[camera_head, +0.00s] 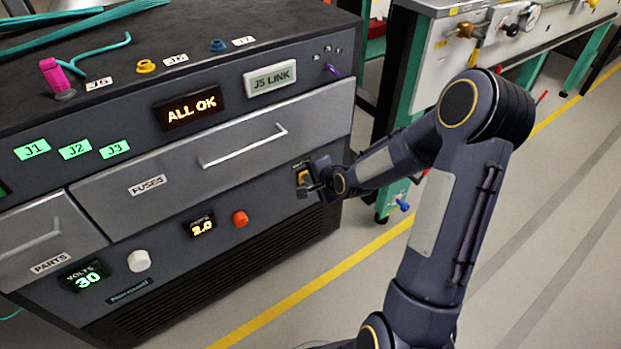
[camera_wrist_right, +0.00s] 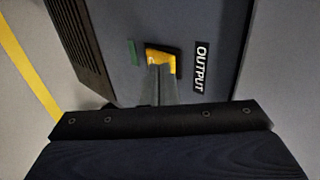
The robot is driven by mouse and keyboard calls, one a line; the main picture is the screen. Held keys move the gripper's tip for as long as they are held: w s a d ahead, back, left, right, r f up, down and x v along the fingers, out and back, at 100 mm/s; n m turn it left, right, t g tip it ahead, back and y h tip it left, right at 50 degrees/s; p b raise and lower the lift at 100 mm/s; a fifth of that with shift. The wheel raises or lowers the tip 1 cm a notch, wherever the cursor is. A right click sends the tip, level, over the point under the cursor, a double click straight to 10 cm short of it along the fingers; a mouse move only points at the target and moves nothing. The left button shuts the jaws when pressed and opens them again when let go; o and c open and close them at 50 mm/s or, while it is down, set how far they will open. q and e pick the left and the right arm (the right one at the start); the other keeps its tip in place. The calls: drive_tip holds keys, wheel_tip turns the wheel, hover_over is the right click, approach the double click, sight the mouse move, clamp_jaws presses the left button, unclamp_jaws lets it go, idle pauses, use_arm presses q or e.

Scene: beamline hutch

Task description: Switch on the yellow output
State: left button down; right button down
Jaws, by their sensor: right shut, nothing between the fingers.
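The yellow output switch (camera_head: 302,177) is on the front panel of the dark cabinet, at its right end, partly hidden by my right gripper (camera_head: 308,190). In the right wrist view the yellow switch (camera_wrist_right: 160,58) sits between a dark green strip (camera_wrist_right: 133,53) and the OUTPUT label (camera_wrist_right: 200,68). My right gripper's fingers (camera_wrist_right: 162,72) are shut and empty, with their tips at the switch's lower edge in that view. They look to be touching it or very close; I cannot tell which. My left gripper is not in view.
The cabinet (camera_head: 180,270) carries a FUSES drawer (camera_head: 225,150), an orange knob (camera_head: 240,219), a white knob (camera_head: 139,261) and an ALL OK display (camera_head: 190,107). A purple toggle (camera_head: 332,69) is at the upper right. A bench (camera_head: 430,60) stands behind my right arm. Floor at right is clear.

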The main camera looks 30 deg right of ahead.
drive_tip(key=shift+w+r, duration=0.1)
drive_tip(key=shift+w, duration=0.25)
drive_tip(key=shift+r+p, duration=0.65)
drive_tip(key=shift+r, duration=0.15)
drive_tip(key=shift+s, duration=0.1)
